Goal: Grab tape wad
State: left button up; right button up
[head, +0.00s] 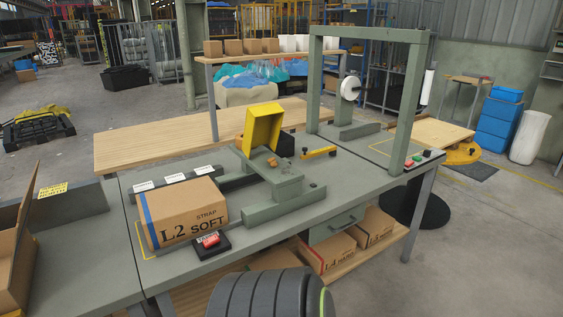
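A small brown lump (272,162) sits on the grey-green strapping fixture (283,187), just below the raised yellow flap (264,125). It may be the tape wad, but it is too small to tell for certain. Another small orange-brown piece (304,151) is to its right, near a yellow bar (319,153). A cardboard box marked "L2 SOFT" (183,213) with a blue strip stands to the left of the fixture on the workbench (345,190). Neither of my grippers shows in the head view.
A small black block with a red top (210,241) lies in front of the box. A green frame (314,95) with a white roll (350,88) rises at the back right. An open carton (20,245) stands at far left.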

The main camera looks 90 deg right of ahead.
aim_at(273, 163)
jog(key=z, duration=1.9)
